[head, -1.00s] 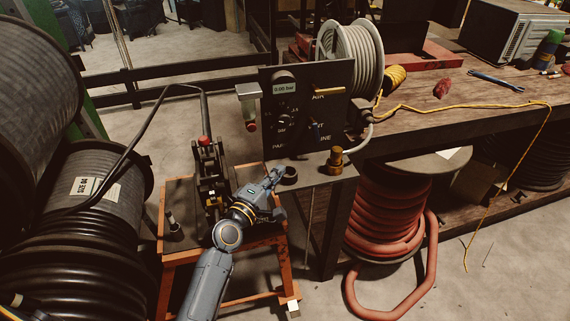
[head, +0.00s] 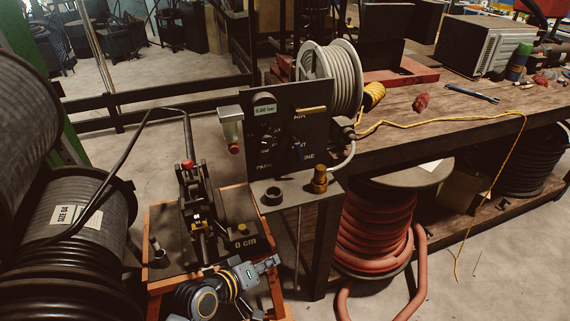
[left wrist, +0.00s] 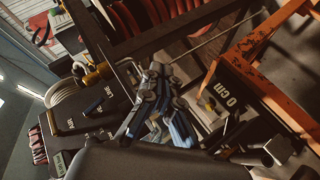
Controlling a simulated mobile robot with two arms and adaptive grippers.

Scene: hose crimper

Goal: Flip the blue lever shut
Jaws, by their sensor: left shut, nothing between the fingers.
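The dark control panel (head: 288,122) stands at the table's left end, with a gauge, a knob and a yellow lever (head: 311,110). A small blue lever (head: 297,144) shows on its lower middle, beside partly covered lettering; its exact angle is too small to tell. My left gripper (head: 273,262) is shut and empty, below the panel and apart from it, by the orange stand's right front. In the left wrist view its fingers (left wrist: 155,88) are together, and the panel (left wrist: 88,130) appears turned on its side at the left. My right gripper is not in view.
The hose machine (head: 196,205) sits on the orange stand (head: 157,284), left of the panel. A brass fitting (head: 320,180) and a black ring (head: 272,196) are on the ledge below the panel. Black hose reels (head: 70,210) fill the left side. A red hose coil (head: 375,235) stands under the table.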

